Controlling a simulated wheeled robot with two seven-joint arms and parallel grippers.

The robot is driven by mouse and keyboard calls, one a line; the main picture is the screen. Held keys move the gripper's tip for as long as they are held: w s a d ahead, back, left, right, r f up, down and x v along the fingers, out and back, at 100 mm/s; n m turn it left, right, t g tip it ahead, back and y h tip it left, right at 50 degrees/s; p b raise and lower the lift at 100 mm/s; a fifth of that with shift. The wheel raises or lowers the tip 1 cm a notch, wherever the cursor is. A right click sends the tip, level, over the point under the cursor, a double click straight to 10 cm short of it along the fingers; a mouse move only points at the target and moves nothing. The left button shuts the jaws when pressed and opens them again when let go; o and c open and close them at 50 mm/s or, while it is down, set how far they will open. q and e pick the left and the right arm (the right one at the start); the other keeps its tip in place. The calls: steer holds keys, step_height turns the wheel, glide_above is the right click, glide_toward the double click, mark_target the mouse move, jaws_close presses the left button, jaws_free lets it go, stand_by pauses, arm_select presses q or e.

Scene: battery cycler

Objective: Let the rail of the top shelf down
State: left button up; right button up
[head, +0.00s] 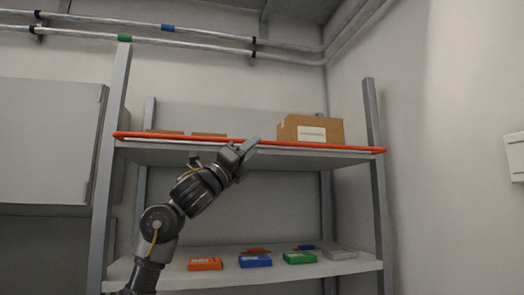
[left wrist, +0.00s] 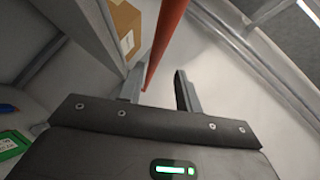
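The orange-red rail (head: 345,148) runs along the front edge of the top shelf (head: 170,151), from post to post. It also shows in the left wrist view (left wrist: 165,45). My left gripper (head: 251,148) is at the front of the top shelf, at about the middle of the rail. In the left wrist view its two fingers (left wrist: 159,88) stand apart, with the rail passing between them, nearer the left finger. A clear gap shows between the rail and the right finger. Whether the left finger touches the rail I cannot tell. My right gripper is not in view.
A cardboard box (head: 310,130) stands on the top shelf to the right, and low brown boxes (head: 208,134) lie to the left. The lower shelf (head: 215,281) holds several coloured packs, such as a blue one (head: 255,261). Grey posts (head: 372,115) frame the rack.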

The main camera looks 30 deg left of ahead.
arm_select(q)
steer(key=v, duration=0.2)
steer(key=shift+s+a+f+b, duration=0.1)
steer(key=shift+s+f+b, duration=0.05)
steer(key=shift+f+b, duration=0.25)
